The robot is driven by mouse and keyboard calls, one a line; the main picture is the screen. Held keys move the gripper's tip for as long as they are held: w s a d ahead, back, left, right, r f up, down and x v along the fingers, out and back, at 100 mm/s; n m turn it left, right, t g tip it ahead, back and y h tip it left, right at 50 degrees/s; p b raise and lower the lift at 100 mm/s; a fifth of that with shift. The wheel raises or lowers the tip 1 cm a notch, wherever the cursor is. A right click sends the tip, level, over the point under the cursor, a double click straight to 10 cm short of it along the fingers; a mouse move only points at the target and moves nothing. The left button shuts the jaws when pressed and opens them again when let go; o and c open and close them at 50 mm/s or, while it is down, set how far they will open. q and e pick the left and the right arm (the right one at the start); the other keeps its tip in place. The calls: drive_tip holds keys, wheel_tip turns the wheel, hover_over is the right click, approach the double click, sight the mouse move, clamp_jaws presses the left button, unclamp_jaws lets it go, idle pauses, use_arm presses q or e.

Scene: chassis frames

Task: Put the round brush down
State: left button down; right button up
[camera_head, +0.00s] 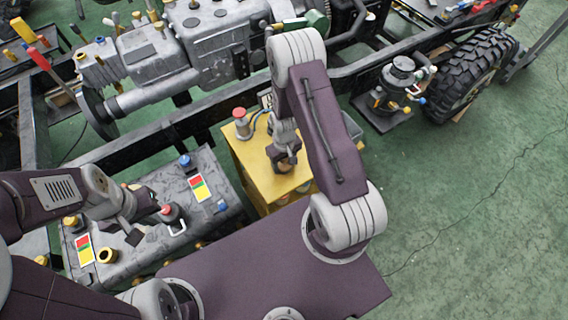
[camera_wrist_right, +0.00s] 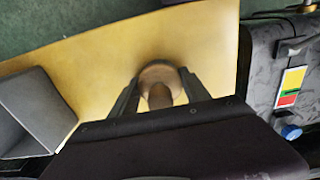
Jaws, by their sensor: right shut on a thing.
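My right gripper (camera_head: 284,150) is over the yellow box-like stand (camera_head: 250,165) in the head view. In the right wrist view its two dark fingers (camera_wrist_right: 161,82) are closed on the round brush (camera_wrist_right: 159,96), a brown handle with a round tan end. The brush points down at the yellow top; whether it touches the top I cannot tell. In the head view the arm hides most of the brush. My left gripper (camera_head: 140,219) is at the left, over the grey battery-like block, its dark fingers apart and nothing seen between them.
The grey block (camera_head: 215,215) carries coloured caps and labels. A red-topped part (camera_head: 240,124) stands on the yellow stand's back left corner. A grey bin (camera_wrist_right: 42,108) sits beside the brush in the right wrist view. Chassis rails and an engine (camera_head: 150,60) lie behind; a tyre (camera_head: 470,80) is at right.

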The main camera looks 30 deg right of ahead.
drive_tip(key=o, duration=1.5)
drive_tip(key=shift+f, duration=0.1)
drive_tip(key=shift+c, duration=0.2)
wheel_tip(320, 180, up, 12)
drive_tip(key=shift+r+p, duration=0.2)
drive_tip(key=shift+p, duration=0.45)
drive_tip(key=s+a+r+m+t, duration=0.1)
drive_tip(key=s+a+r, duration=0.3)
drive_tip(key=s+r, duration=0.4)
drive_tip(key=shift+s+a+r, duration=0.15)
drive_tip(key=shift+a+r, duration=0.25)
drive_tip(key=shift+r, duration=0.4)
